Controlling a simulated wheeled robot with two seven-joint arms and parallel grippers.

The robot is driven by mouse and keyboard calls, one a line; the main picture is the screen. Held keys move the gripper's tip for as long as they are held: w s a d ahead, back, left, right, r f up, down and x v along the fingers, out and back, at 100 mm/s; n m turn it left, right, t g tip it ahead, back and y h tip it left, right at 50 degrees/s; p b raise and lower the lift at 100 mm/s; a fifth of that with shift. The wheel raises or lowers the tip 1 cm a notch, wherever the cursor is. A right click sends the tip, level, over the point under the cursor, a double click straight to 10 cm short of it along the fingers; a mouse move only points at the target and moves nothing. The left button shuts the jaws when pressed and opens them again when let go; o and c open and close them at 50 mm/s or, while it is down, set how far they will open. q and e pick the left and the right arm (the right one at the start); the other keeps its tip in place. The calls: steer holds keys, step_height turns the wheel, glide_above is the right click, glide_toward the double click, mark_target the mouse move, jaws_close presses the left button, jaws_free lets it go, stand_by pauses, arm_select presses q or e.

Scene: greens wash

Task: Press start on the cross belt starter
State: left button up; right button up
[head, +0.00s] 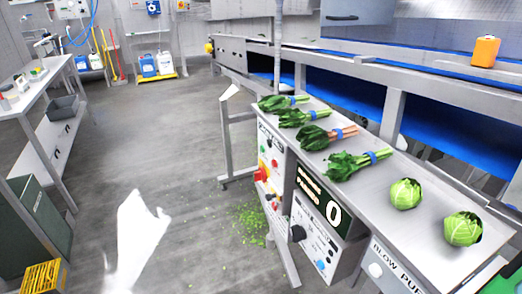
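Below the steel table's left end is a grey control panel (269,172) with red, yellow and other coloured controls. Its labels are too small to read. Nearer me is a second control box (312,243) with a black knob and a blue button. I cannot tell which one is the cross belt starter. A white, washed-out part of my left arm, with the gripper (158,212) at its end, is over the floor, left of and apart from both panels. Its finger opening is unclear. My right gripper is not in view.
The steel table (400,232) bears several leafy bunches (346,164) and two cabbages (405,193). A display box (320,200) reads 0. Green scraps (249,222) lie on the otherwise open floor.

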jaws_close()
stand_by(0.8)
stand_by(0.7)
